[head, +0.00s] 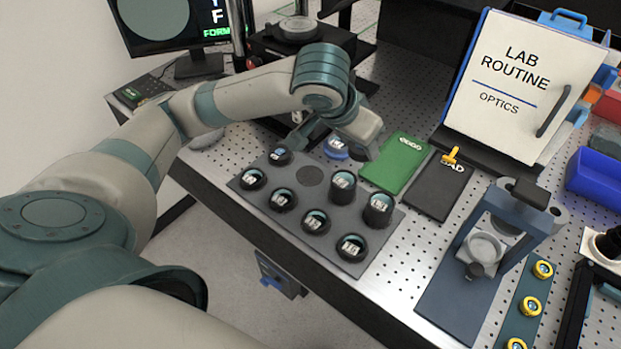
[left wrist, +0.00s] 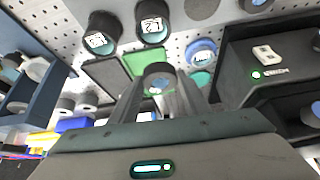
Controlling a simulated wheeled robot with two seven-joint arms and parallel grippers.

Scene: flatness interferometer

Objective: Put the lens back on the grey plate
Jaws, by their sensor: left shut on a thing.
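The grey plate (head: 345,222) lies near the table's front edge in the head view. It carries several labelled lenses in black mounts and has one bare round spot (head: 310,175). My left gripper (head: 345,147) is above the far side of the plate, beside the green plate. In the left wrist view its two fingers (left wrist: 158,95) are shut on a dark round lens (left wrist: 158,74). In the head view the held lens is mostly hidden by the gripper. My right gripper is not in view.
A blue-ringed lens (head: 335,150) stands just behind the plate. A green plate (head: 395,162) and a black plate (head: 437,187) lie to the right. A blue-grey stand (head: 510,225) and the LAB ROUTINE binder (head: 520,75) stand farther right.

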